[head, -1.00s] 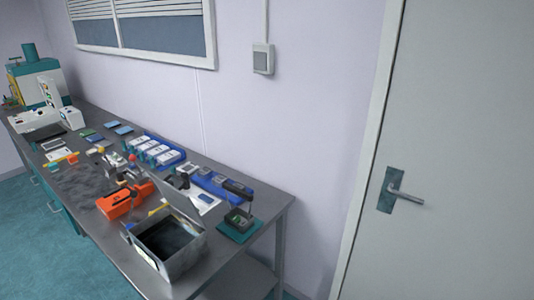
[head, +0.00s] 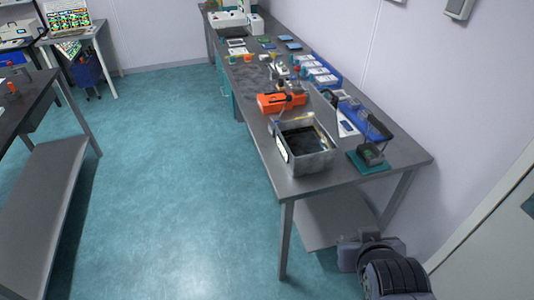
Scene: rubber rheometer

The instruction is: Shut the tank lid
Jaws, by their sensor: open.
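The tank is an open-topped grey metal box (head: 313,165) near the front end of the long bench in the head view. Its inside looks dark. Its lid (head: 323,108) is a thin grey panel raised along the far right side, standing open and steeply tilted. Part of my arm, dark grey, shows at the bottom right, below and right of the bench end and apart from the tank. I cannot make out my gripper's fingers.
An orange device (head: 281,102) stands just behind the tank. A dark stand on a teal base (head: 368,163) is to its right. Blue trays (head: 332,82) line the wall side. The teal floor (head: 180,190) left of the bench is clear. A door is at far right.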

